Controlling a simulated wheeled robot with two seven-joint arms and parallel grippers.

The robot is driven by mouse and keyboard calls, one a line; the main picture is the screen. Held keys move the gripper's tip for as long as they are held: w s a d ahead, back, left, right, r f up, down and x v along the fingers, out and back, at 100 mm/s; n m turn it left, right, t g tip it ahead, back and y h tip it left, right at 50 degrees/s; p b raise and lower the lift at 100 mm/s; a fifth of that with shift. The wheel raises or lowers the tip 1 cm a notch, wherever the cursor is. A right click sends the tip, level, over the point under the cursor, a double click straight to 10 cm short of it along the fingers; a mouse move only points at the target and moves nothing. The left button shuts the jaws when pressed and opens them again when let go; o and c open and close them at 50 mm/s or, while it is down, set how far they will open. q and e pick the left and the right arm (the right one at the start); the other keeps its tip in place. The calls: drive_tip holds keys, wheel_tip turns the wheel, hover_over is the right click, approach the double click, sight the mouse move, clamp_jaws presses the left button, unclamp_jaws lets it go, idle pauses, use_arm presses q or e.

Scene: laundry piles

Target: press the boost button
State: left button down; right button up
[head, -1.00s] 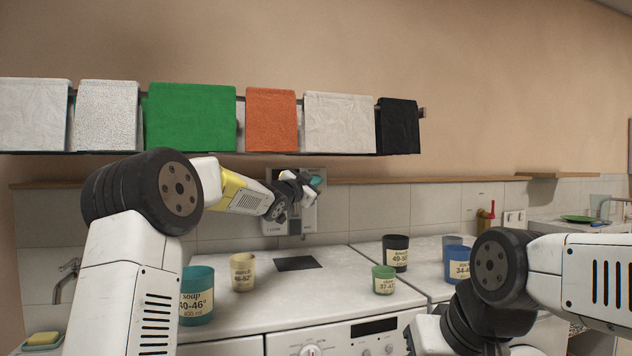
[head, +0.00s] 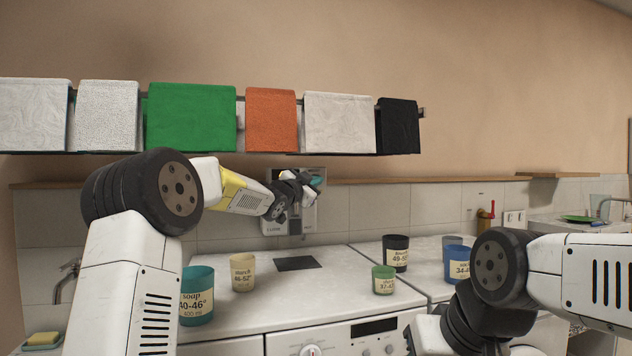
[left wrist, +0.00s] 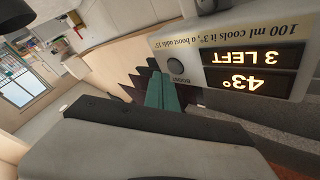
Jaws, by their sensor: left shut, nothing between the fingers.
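The grey boost panel (head: 270,226) is on the tiled wall behind the worktop, partly hidden by my left gripper (head: 316,182). In the left wrist view the panel (left wrist: 215,85) appears upside down. Its lit display (left wrist: 255,70) reads "3 LEFT" and "43°". A round grey boost button (left wrist: 175,68) sits beside the small word "BOOST". My left gripper's teal fingertips (left wrist: 163,92) are shut and empty, close to the button in that picture. I cannot tell whether they touch the panel. My right arm shows at the right, but its gripper is out of view.
A rail with several hanging cloths (head: 190,117) runs above the panel. Labelled cups, including a teal soap cup (head: 197,310) and a cream starch cup (head: 243,272), stand on the white worktop (head: 330,290). A dark square (head: 297,263) lies in the worktop below the panel.

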use_arm(q)
drive_tip(key=shift+w, duration=0.15)
drive_tip(key=shift+w+a, duration=0.1)
drive_tip(key=shift+w, duration=0.15)
drive_tip(key=shift+w+a, duration=0.15)
drive_tip(key=shift+w, duration=0.2)
idle(0.8)
idle(0.4)
drive_tip(key=shift+s+d, duration=0.25)
drive_tip(key=shift+s, duration=0.5)
drive_tip(key=shift+s, duration=0.1)
drive_tip(key=shift+s+d, duration=0.25)
drive_tip(key=shift+s, duration=0.5)
drive_tip(key=shift+s+d, duration=0.3)
drive_tip(key=shift+s, duration=0.5)
drive_tip(key=shift+s+d, duration=0.25)
drive_tip(key=shift+s, duration=0.5)
